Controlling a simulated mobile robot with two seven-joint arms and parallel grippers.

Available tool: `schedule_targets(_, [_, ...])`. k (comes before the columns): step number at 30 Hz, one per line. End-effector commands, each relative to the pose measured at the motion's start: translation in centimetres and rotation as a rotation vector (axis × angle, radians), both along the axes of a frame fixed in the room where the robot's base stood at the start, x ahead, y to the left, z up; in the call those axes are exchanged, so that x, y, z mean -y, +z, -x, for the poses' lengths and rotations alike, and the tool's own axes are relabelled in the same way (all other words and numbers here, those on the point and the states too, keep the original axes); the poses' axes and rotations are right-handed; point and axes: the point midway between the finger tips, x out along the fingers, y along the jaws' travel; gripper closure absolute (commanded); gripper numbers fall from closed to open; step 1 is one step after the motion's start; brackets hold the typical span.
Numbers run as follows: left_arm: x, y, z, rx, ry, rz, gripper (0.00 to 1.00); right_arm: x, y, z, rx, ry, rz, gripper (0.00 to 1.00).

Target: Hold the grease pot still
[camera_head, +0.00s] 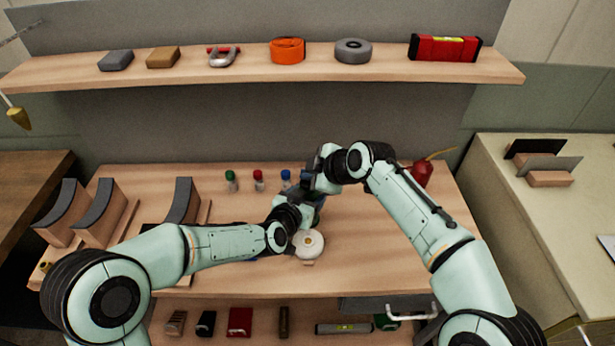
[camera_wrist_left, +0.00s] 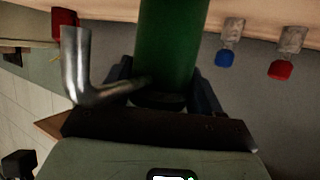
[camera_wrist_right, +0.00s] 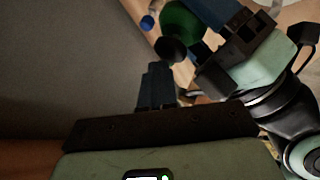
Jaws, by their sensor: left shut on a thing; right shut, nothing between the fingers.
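A green cylinder, which I take to be the grease pot (camera_wrist_left: 167,45), stands between the fingers of my left gripper (camera_wrist_left: 163,88) in the left wrist view. My left gripper is shut on it. The pot also shows in the right wrist view (camera_wrist_right: 183,24), with a dark round end. In the head view it is mostly hidden behind my grippers. My right gripper (camera_wrist_right: 158,85) is shut and empty, close to the pot but apart from it in its own wrist view. A bent metal tube (camera_wrist_left: 82,75) shows beside the pot; I cannot tell whether it is joined to it.
A white round object (camera_head: 308,244) sits just in front of the grippers. A red can (camera_head: 422,174) stands right; curved blocks (camera_head: 98,212) stand left. A shelf (camera_head: 240,72) hangs above.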

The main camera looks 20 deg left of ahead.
Motion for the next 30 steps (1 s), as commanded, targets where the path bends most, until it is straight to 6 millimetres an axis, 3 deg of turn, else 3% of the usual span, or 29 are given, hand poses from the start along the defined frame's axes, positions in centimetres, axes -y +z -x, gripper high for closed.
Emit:
schedule_targets(14, [0.0, 0.1, 0.0, 0.003, -0.001, 0.001, 0.88, 0.1, -0.3, 0.0, -0.004, 0.0, 0.005, 1.0])
schedule_targets(30, [0.0, 0.1, 0.0, 0.003, 0.0, 0.001, 0.88, 0.0, 2.2, 0.0, -0.002, 0.0, 0.002, 1.0])
